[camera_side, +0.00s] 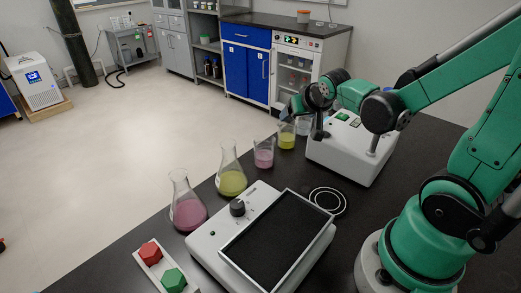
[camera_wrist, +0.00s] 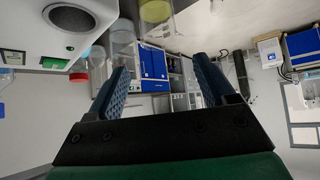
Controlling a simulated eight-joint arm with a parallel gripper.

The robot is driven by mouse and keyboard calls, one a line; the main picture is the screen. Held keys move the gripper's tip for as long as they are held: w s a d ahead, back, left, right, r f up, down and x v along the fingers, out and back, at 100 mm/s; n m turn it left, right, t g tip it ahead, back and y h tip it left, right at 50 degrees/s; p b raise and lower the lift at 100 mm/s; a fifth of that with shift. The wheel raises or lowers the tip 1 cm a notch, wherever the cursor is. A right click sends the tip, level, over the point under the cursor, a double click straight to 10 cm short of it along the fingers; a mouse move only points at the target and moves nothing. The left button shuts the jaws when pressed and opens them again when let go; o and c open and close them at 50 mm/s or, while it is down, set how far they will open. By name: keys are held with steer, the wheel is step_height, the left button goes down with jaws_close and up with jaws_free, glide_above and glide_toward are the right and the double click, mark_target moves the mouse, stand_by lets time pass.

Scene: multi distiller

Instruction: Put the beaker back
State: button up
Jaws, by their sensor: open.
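In the side view, a beaker of pink liquid (camera_side: 264,156) and a beaker of yellow-green liquid (camera_side: 287,138) stand on the black bench. A clear beaker (camera_side: 303,127) is partly hidden behind my arm. My gripper (camera_side: 297,108) is at the row's far end, above the bench, beside the white device (camera_side: 345,158). In the wrist view, my gripper (camera_wrist: 157,70) has its two blue-grey fingers apart with nothing between them. A clear beaker (camera_wrist: 123,40) shows beyond the left finger, and the yellow beaker (camera_wrist: 155,12) is at the top edge.
Two flasks, pink (camera_side: 188,212) and yellow-green (camera_side: 231,182), stand nearer along the bench edge. A flat device with a black top (camera_side: 275,240) and a rack with red and green pieces (camera_side: 165,268) lie in front. White rings (camera_side: 328,201) mark a bare bench patch.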

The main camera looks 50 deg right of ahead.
steer(key=s+a+r+n+y, duration=0.1)
steer(key=s+a+n+y, duration=0.1)
steer(key=a, duration=0.5)
steer(key=s+a+r+n+y, duration=0.2)
steer(key=s+a+n+y, duration=0.1)
steer(key=a, duration=0.4)
steer(key=shift+a+n, duration=0.2)
steer(key=shift+n, duration=0.7)
steer(key=shift+r, duration=0.1)
